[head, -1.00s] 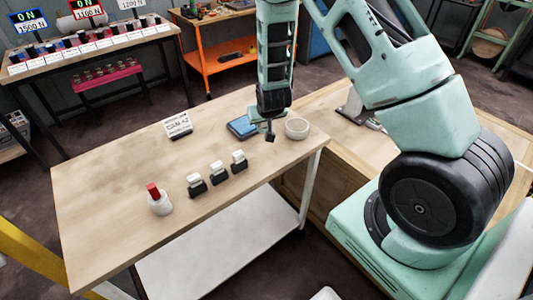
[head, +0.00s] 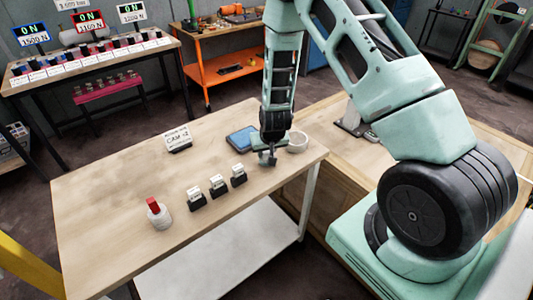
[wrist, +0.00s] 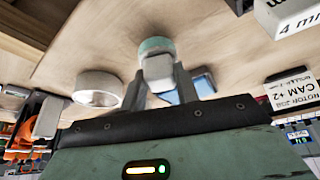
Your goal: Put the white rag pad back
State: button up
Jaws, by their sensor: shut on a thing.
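My gripper (head: 268,159) is low over the right part of the wooden table, pointing down. In the wrist view its fingers (wrist: 160,88) are shut on a small pale piece with a teal far edge, which looks like the white rag pad (wrist: 157,66). In the head view the held piece is mostly hidden by the fingers. I cannot tell if it touches the table. A blue tray (head: 238,139) lies behind and left of my gripper, and it also shows in the wrist view (wrist: 200,84). A round white dish (head: 298,142) stands to the right of the gripper.
Several things stand on the table (head: 110,195): black blocks with white tops (head: 218,186), a white pot with a red piece (head: 159,214) and a CAM +2 sign (head: 178,139). An orange cart (head: 225,68) is behind.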

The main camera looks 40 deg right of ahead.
jog(key=shift+f, duration=0.8)
jog(key=o, duration=0.9)
jog(key=shift+o, duration=0.2)
jog(key=b+v, duration=0.1)
jog(key=v, duration=1.1)
jog(key=s+a+r+n+g+y, duration=0.1)
jog(key=s+a+r+n+y, duration=0.2)
jog(key=a, duration=0.5)
jog(key=s+a+r+n+g, duration=0.1)
jog(key=s+a+r+n, duration=0.15)
jog(key=a+r, duration=0.45)
jog(key=s+a+r+n+g, duration=0.1)
jog(key=s+a+n, duration=0.1)
jog(key=s, duration=0.4)
jog(key=s+a+r+n, duration=0.2)
jog(key=s+a, duration=0.2)
jog(key=s, duration=0.3)
jog(key=s+a+r+n+g, duration=0.1)
jog(key=s+a+r+n, duration=0.1)
jog(key=s, duration=0.5)
jog(key=shift+a+r+g+h, duration=0.3)
jog(key=shift+a+h, duration=0.1)
jog(key=shift+a, duration=0.4)
